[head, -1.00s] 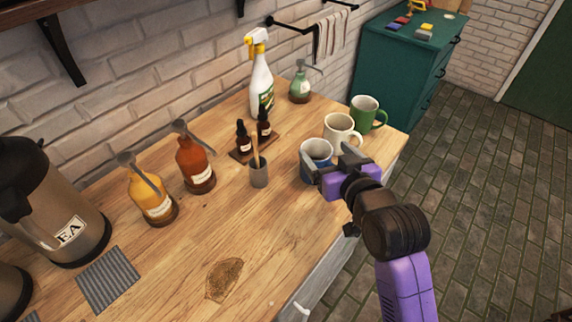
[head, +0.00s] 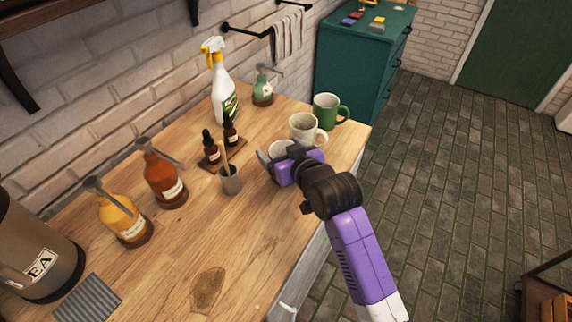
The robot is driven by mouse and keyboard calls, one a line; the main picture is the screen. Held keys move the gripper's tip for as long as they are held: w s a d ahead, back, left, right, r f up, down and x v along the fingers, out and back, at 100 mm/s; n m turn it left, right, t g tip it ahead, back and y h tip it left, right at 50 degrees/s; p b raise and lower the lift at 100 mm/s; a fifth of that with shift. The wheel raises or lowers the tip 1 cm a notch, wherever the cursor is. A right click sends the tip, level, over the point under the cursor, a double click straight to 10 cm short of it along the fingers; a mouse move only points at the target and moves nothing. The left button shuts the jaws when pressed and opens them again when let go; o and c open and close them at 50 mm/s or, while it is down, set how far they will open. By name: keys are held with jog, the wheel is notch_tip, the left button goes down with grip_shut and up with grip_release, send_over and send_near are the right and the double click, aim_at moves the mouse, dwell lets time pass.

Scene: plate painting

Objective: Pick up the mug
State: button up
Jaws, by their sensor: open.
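Three mugs stand near the counter's right end. A green mug (head: 326,108) is furthest back, its handle to the right. A cream mug (head: 303,128) stands in front of it. The nearest mug, with a pale inside (head: 279,148), is mostly hidden behind my gripper (head: 279,157). My gripper is open, with its fingers at this nearest mug, one to its left and one towards its right. I cannot tell whether they touch it or how deep they reach.
A small grey cup with a wooden stick (head: 231,182) stands left of my gripper. Dark dropper bottles (head: 211,148), a spray bottle (head: 224,98), a green pump bottle (head: 262,93) and syrup bottles (head: 165,180) stand further left and back.

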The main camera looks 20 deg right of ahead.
jog(key=c, duration=1.6)
jog(key=shift+r, duration=0.15)
notch_tip(320, 180, up, 20)
jog(key=shift+f+b, duration=0.25)
jog(key=shift+b, duration=0.1)
